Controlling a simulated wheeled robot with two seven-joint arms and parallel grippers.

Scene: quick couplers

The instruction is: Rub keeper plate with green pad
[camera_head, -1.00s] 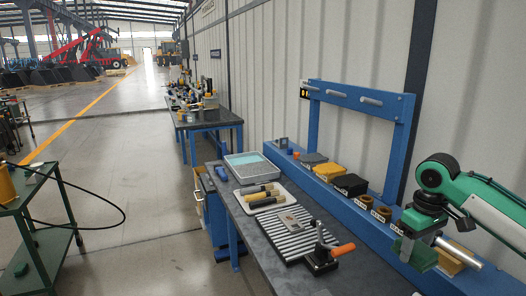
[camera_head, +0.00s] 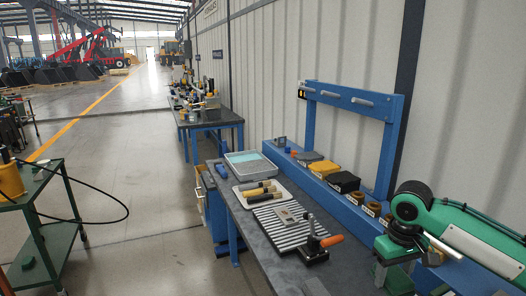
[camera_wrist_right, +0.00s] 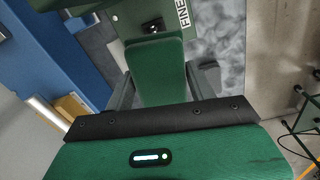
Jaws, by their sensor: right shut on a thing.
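A small grey metal plate, which looks like the keeper plate (camera_head: 289,213), lies on the ribbed grey mat (camera_head: 270,218) on the bench. Beside it is a clamp with an orange handle (camera_head: 331,241). My right gripper (camera_head: 393,275) is over the near right part of the bench, well apart from the plate. In the right wrist view the green pad (camera_wrist_right: 155,72) sits between the fingers, and the gripper is shut on it. Its lower part is hard to make out in the head view. My left gripper is out of view.
A white tray with tan-handled tools (camera_head: 258,193) and a grey bin (camera_head: 249,164) stand beyond the mat. A blue rail (camera_head: 345,205) with yellow and black blocks runs along the wall side. A green cart (camera_head: 40,240) stands at left.

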